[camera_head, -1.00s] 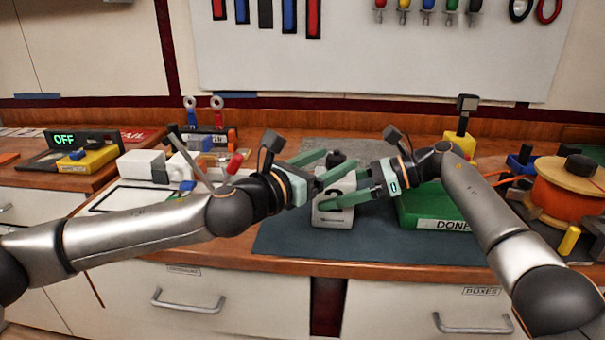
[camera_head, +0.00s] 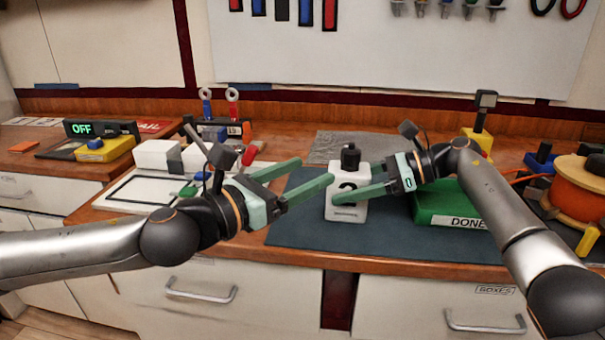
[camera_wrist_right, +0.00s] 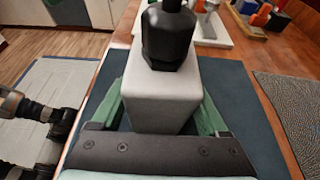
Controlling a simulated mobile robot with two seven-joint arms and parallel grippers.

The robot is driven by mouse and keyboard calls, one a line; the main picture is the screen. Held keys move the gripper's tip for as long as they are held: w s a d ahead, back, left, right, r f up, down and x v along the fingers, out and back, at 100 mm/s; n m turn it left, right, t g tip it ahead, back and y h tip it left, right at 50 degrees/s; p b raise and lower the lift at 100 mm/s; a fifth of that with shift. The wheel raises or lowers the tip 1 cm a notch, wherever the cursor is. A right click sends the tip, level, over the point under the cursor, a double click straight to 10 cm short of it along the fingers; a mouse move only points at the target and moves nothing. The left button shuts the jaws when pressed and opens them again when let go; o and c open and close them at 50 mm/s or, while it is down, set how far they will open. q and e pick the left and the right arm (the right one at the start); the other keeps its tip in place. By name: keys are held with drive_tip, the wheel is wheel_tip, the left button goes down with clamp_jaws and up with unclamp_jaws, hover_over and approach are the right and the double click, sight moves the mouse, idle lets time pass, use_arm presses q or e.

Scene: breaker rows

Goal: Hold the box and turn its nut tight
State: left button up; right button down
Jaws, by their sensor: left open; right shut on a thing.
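The white box (camera_head: 347,208) stands upright on the dark blue mat (camera_head: 300,236), with a dark mark on its front. The black nut (camera_head: 350,157) sits on top of it. In the right wrist view the box (camera_wrist_right: 163,92) lies between my right fingers, and the nut (camera_wrist_right: 168,38) rises above it. My right gripper (camera_head: 352,183) is shut on the box from the right.
A green tray marked DONE (camera_head: 440,204) stands right of the box. An orange spool (camera_head: 577,190) is at the far right. A white board with parts (camera_head: 130,190) and a yellow switch with an OFF display (camera_head: 104,148) are left. A grey mat (camera_head: 362,144) lies behind.

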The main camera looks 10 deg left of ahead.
unclamp_jaws()
